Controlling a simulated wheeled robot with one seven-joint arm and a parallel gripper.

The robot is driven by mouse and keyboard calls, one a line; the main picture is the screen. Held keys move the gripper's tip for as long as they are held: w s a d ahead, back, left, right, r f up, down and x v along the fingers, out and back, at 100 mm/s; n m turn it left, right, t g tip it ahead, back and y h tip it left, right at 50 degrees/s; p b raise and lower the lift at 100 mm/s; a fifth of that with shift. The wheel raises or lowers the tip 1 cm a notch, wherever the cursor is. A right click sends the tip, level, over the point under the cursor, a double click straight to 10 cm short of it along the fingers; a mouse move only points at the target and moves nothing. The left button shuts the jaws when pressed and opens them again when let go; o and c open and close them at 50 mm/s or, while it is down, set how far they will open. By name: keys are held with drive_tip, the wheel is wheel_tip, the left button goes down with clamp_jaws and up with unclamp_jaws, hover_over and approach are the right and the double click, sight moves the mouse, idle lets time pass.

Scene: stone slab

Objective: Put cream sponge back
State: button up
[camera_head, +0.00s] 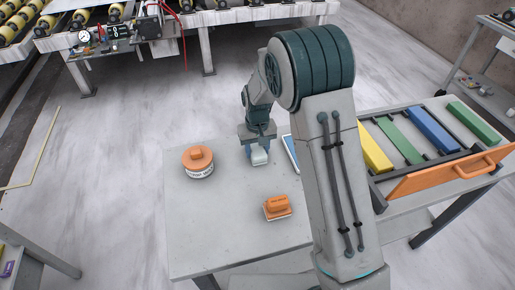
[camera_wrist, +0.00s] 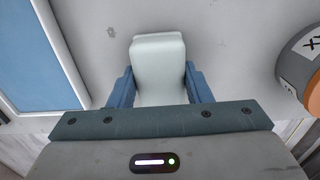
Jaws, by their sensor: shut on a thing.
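The cream sponge (camera_wrist: 158,52) is a pale, rounded block. My gripper (camera_wrist: 158,82) is shut on it, with a blue finger on each side. In the head view the sponge (camera_head: 260,158) shows just below my gripper (camera_head: 258,149), over the back right part of the grey table (camera_head: 215,235). I cannot tell whether it touches the tabletop. A blue panel with a white rim (camera_head: 290,150) lies just right of the gripper, partly hidden by my arm. It also shows at the left of the wrist view (camera_wrist: 22,55).
An orange-lidded round tub (camera_head: 198,162) stands left of the gripper; part of it shows at the right of the wrist view (camera_wrist: 303,65). An orange-handled block (camera_head: 277,207) lies in front. A rack with yellow, green and blue bars (camera_head: 408,187) stands right. The table's front left is clear.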

sight(257, 148)
drive_tip(key=o, duration=1)
drive_tip(key=shift+f, duration=0.1)
drive_tip(key=shift+c, duration=0.2)
wheel_tip(257, 148, up, 11)
drive_tip(key=s+d+r+m+t, duration=0.1)
drive_tip(key=s+d+r, duration=0.8)
drive_tip(key=s, duration=0.2)
drive_tip(key=s+d+m+t, duration=0.1)
drive_tip(key=s+d, duration=0.2)
drive_tip(key=s, duration=0.4)
drive_tip(key=s+d+f+m+t, duration=0.1)
drive_tip(key=s+d, duration=0.2)
drive_tip(key=s, duration=0.4)
drive_tip(key=shift+s+d+b, duration=0.35)
drive_tip(key=shift+b, duration=0.1)
drive_tip(key=shift+f, duration=0.1)
